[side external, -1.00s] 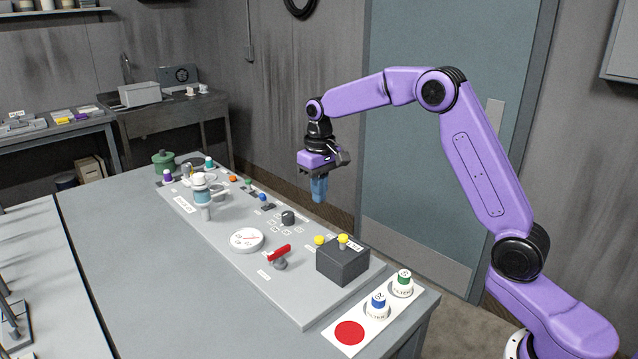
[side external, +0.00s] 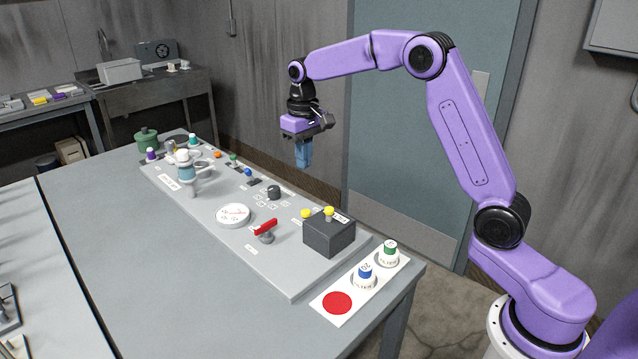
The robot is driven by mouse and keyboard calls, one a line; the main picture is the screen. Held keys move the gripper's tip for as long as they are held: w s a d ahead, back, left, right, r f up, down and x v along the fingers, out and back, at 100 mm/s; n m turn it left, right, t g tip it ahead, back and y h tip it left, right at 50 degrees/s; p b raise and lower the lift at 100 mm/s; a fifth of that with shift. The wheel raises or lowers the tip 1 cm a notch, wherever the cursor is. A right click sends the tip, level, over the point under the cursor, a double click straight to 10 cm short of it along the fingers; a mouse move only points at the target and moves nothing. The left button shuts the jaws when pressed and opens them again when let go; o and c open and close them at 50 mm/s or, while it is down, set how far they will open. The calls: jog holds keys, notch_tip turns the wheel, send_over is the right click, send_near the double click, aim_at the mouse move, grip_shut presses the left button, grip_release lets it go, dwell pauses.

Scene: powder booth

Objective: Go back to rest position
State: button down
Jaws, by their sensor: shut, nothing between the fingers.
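My gripper (side external: 303,160) hangs pointing down above the far long edge of the grey control panel (side external: 270,276), with its blue fingers shut and nothing between them. It is apart from the panel and the things on it. The panel lies on the grey table (side external: 90,240). My arm reaches in from the right, with its elbow raised high.
The panel carries a dark box with yellow buttons (side external: 329,236), a red-handled lever (side external: 265,229), a round white gauge (side external: 233,215) and a blue-and-white valve (side external: 187,168). Two filter jars (side external: 387,256) stand by a red disc (side external: 337,303). A green pot (side external: 147,140) stands at the far end. A door (side external: 420,130) is behind.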

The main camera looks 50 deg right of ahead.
jog(key=s+a+r+n, duration=0.1)
jog(key=s+a+n, duration=0.3)
jog(key=s, duration=0.5)
jog(key=s+a+n, duration=0.2)
jog(key=s+a, duration=0.4)
jog(key=s, duration=0.2)
jog(key=s+d+f+n, duration=0.2)
jog(key=s+n, duration=0.1)
jog(key=s, duration=0.8)
jog(key=s+d+f+n, duration=0.1)
jog(key=s+n, duration=0.2)
jog(key=s, duration=0.8)
jog(key=shift+s+d+f, duration=0.25)
jog(key=shift+d+f, duration=0.1)
jog(key=shift+d, duration=0.05)
